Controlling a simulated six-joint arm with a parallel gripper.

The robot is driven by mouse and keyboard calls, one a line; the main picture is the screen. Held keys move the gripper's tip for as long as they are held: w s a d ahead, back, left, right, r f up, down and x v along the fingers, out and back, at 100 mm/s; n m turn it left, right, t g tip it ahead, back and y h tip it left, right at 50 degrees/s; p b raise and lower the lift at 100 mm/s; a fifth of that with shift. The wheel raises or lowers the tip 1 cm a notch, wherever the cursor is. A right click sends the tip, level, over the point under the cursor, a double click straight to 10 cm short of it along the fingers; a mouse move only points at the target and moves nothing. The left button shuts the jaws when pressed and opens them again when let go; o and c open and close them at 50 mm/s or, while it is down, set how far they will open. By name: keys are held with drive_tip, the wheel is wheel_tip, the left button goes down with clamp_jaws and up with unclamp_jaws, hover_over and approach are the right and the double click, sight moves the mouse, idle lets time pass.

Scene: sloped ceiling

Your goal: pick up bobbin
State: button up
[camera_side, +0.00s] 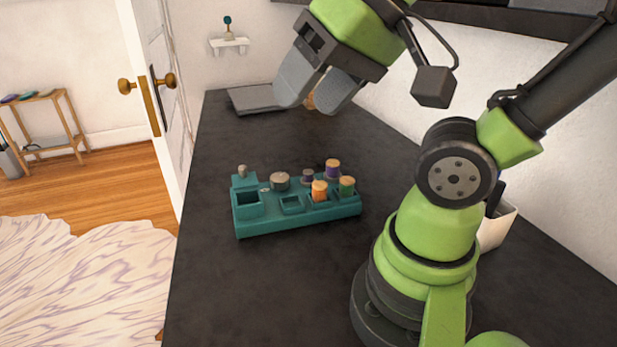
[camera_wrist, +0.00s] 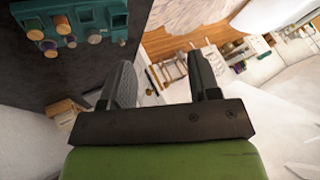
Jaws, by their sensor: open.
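A teal organizer (camera_side: 300,222) with several compartments sits on the dark table and holds several small round spool-like items. An orange spool (camera_side: 319,189), a green one (camera_side: 347,185) and a purple one with a tan top (camera_side: 333,168) stand at its right. A round grey item (camera_side: 280,181) is near its middle. I cannot tell which is the bobbin. The organizer (camera_wrist: 88,14) also shows upside down at the top left of the wrist view. My gripper (camera_side: 320,95) is open and empty, high above the table behind the organizer; its two fingers (camera_wrist: 163,76) are apart.
A flat grey item (camera_side: 256,98) lies at the table's far end. A brown object (camera_side: 310,102) is partly hidden behind my gripper. A white container (camera_side: 496,226) stands behind my arm at the wall. The table left and front of the organizer is clear.

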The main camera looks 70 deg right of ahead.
drive_tip(key=w+d+m+g+h, duration=0.2)
drive_tip(key=w+d+m, duration=0.3)
drive_tip(key=w+m, duration=0.25)
drive_tip(key=m+g, duration=0.5)
drive_tip(key=m, duration=1.4)
hover_over(309, 171)
wheel_tip(309, 171, down, 16)
drive_tip(key=shift+m, duration=0.45)
drive_tip(key=f, duration=0.4)
drive_tip(key=shift+d+f, duration=0.25)
drive_tip(key=shift+f, duration=0.1)
drive_tip(key=shift+a+f, duration=0.15)
drive_tip(key=shift+f, duration=1.4)
drive_tip(key=shift+a+f, duration=0.15)
drive_tip(key=shift+f, duration=1.35)
drive_tip(key=c, duration=1)
